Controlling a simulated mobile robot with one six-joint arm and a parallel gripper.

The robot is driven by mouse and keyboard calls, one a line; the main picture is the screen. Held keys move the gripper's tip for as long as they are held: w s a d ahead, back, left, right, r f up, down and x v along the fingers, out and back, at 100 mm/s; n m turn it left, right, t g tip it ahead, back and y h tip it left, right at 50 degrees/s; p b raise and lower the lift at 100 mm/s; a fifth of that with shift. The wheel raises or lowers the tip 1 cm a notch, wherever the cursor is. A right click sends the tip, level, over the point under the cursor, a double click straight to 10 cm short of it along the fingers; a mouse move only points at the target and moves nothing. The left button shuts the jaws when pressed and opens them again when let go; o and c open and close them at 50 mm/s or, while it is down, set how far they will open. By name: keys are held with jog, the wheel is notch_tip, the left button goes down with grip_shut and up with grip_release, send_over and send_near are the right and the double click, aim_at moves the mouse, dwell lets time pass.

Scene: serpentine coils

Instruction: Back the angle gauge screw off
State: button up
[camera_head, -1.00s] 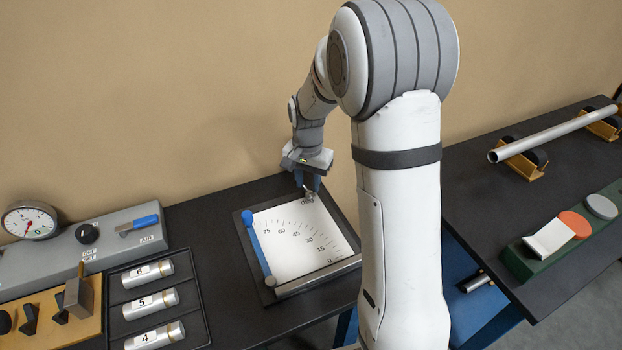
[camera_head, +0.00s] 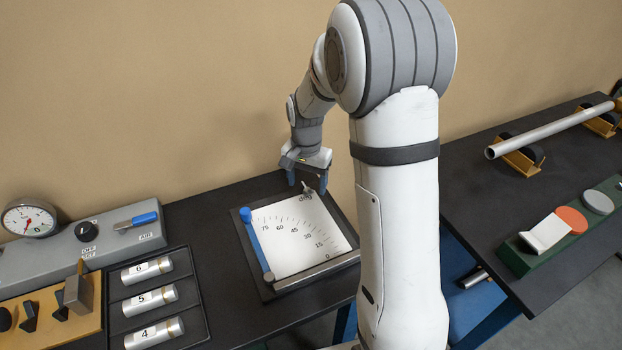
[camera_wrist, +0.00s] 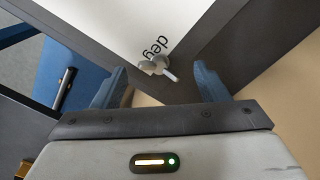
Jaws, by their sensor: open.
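The angle gauge (camera_head: 306,238) is a white plate with a degree scale in a dark frame on the black bench. Its blue arm (camera_head: 257,245) lies along the plate's left side. The gauge screw (camera_head: 307,188) is a small grey wing screw at the plate's far corner, beside the "deg" mark. It also shows in the wrist view (camera_wrist: 157,68). My gripper (camera_head: 307,187) is open above that corner. In the wrist view my blue fingers (camera_wrist: 161,82) stand apart on either side of the screw, with a gap to each; neither visibly touches it.
Left of the gauge is a black tray (camera_head: 206,300) with numbered metal cylinders. Behind it is a grey panel (camera_head: 60,262) with a dial, knob and blue-handled lever. The tan wall is close behind my gripper. Another bench (camera_head: 465,160) stands right.

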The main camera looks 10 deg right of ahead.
aim_at(307, 185)
jog(key=shift+r, duration=0.1)
jog(key=shift+r, duration=0.15)
notch_tip(307, 185, up, 8)
jog(key=shift+f+b, duration=0.25)
jog(key=shift+b, duration=0.25)
